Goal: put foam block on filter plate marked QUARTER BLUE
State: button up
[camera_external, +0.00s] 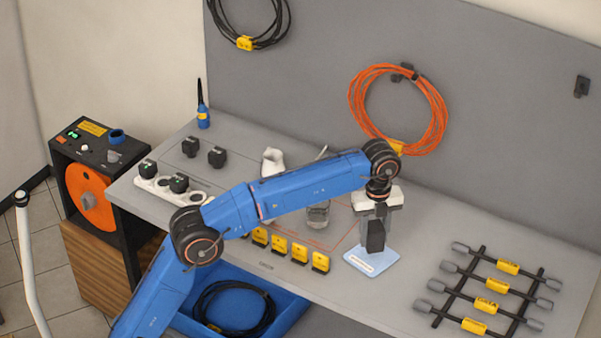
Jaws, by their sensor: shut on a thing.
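A dark foam block (375,237) stands upright between the fingers of my gripper (377,226), which is shut on it. The block is over a light blue filter plate (384,261) lying on the grey bench. The gripper's fingers point straight down and hide part of the block's sides.
A glass (318,217) and several yellow-tagged pieces (299,252) are left of the plate. A rack of connectors with yellow tags (485,305) is to the right. A blue tray (290,305) with a black cable sits below the bench front. Bench space between plate and rack is clear.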

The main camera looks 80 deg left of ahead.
aim_at(375, 226)
jog(key=shift+f, duration=1.7)
jog(key=shift+f, duration=0.1)
jog(key=o, duration=1)
jog(key=shift+o, duration=0.2)
notch_tip(375, 226, up, 11)
jog(key=shift+r, duration=0.6)
